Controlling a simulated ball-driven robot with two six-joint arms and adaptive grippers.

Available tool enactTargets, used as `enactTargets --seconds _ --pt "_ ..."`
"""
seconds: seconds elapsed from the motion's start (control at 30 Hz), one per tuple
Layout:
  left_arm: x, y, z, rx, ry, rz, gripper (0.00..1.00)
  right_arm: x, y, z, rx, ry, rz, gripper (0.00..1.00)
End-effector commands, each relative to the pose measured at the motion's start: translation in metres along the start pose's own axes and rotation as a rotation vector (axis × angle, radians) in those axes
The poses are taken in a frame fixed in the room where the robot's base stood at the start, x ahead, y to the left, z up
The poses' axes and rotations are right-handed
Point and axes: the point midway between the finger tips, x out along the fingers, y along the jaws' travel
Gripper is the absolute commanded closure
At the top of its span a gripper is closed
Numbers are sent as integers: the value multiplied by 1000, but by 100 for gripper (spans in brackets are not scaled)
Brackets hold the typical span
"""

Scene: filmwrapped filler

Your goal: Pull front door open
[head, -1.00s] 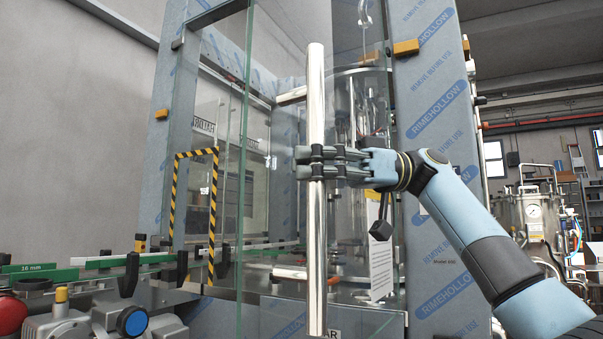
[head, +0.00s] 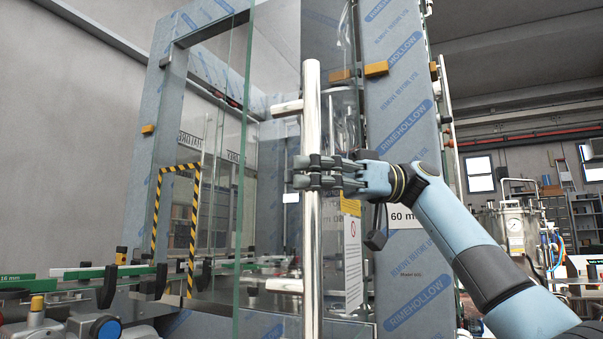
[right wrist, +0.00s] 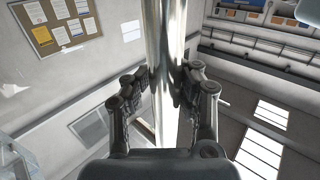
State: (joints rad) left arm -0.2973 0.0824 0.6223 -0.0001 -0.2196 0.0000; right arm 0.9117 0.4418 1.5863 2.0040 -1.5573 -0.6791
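The front door is a clear glass panel (head: 272,215) on the film-wrapped machine, with a long vertical chrome handle (head: 311,240) standing off it on short mounts. My right gripper (head: 313,172) is around the handle at about mid-height in the head view. In the right wrist view its two fingers (right wrist: 165,85) lie on either side of the chrome bar (right wrist: 165,30), shut on it. The glass is see-through, so how far the door stands from its frame is hard to tell. My left gripper is not in view.
The blue-grey film-wrapped post (head: 405,270) stands right of the door. A conveyor with green rails (head: 85,272) and a black-and-yellow striped frame (head: 155,215) are at the left. A steel vessel (head: 513,232) stands at the back right.

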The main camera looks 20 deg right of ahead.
Motion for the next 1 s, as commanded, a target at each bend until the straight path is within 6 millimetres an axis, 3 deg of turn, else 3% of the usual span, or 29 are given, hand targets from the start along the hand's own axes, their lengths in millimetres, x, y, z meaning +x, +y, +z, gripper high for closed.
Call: enactTargets --seconds 0.03,0.27,0.6,0.77,1.0 --pt "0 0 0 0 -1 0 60 -1 2 0 1 1 7 80" --pt "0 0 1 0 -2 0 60 0 1 1 3 0 2 50" --pt "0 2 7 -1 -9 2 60 -4 0 2 3 -1 -1 50" --pt "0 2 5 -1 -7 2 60 -30 0 2 4 -3 1 50" --pt "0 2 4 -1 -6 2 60 -84 1 2 5 -2 3 50"
